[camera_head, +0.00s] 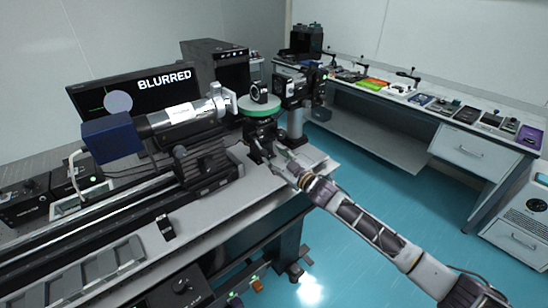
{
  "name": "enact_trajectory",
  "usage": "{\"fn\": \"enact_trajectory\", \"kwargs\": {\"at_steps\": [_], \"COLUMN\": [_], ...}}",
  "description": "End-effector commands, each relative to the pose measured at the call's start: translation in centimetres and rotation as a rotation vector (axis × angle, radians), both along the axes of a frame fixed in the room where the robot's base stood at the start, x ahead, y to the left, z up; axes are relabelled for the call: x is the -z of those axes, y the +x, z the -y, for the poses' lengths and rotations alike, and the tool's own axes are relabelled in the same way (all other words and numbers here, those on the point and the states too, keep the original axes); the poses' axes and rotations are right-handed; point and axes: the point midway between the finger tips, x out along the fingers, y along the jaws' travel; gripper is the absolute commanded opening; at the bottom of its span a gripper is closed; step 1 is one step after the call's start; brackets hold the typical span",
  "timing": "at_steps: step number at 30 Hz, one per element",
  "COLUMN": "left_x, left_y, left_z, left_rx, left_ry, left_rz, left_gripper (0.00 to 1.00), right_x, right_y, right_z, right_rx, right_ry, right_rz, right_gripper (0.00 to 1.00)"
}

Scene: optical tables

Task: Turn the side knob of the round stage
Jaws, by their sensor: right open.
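The round stage (259,112) has a green rim and a dark body. It stands near the right end of the optical table, with a small dark ring-shaped optic mount (259,95) on top. My right gripper (279,157) is open, just below and in front of the stage on its right side, close to the dark post under it. The side knob is too small to make out, and I cannot tell whether the fingers touch it. My left gripper is not in view.
A grey cylindrical instrument (182,115) with a blue end lies left of the stage. A monitor (130,95) reads "BLURRED". A dark optical unit (298,90) on a post stands right of the stage. A side bench (480,155) is farther right, past blue floor.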

Motion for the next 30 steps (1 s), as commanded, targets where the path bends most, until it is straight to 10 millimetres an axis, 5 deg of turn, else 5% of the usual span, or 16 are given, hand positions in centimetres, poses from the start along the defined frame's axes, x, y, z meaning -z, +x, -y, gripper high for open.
{"fn": "enact_trajectory", "kwargs": {"at_steps": [30], "left_x": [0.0], "left_y": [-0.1], "left_z": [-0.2], "left_rx": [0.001], "left_ry": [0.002], "left_rz": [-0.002], "left_gripper": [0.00], "right_x": [0.1], "right_y": [-7.5], "right_z": [5.5], "right_rx": [0.000], "right_ry": [0.000], "right_rz": [-0.001], "right_gripper": [0.49]}}
